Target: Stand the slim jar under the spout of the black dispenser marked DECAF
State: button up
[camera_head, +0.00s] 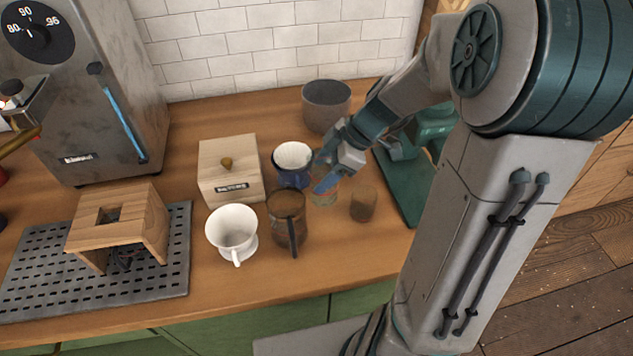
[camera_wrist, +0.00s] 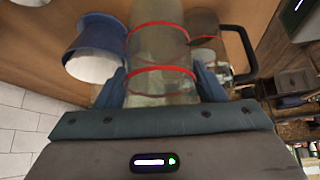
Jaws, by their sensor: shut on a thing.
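A clear glass jar (camera_wrist: 158,50) with red bands, apparently the slim jar, fills the space between the fingers of my gripper (camera_wrist: 161,86) in the wrist view. My gripper (camera_head: 331,172) is shut on it. In the head view the jar (camera_head: 325,197) is partly hidden by the fingers and shows low among the vessels at the counter's middle. I cannot tell whether its base touches the wood. No black dispenser marked DECAF can be made out in either view.
A white dripper (camera_head: 233,231), wooden box (camera_head: 229,172), grey pot (camera_head: 326,106) and wooden stand (camera_head: 122,222) stand farther off. The front counter strip is clear.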

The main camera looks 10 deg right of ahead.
jog(key=shift+f, duration=2.55)
jog(key=shift+f, duration=0.15)
jog(key=o, duration=1.1)
jog(key=shift+c, duration=0.2)
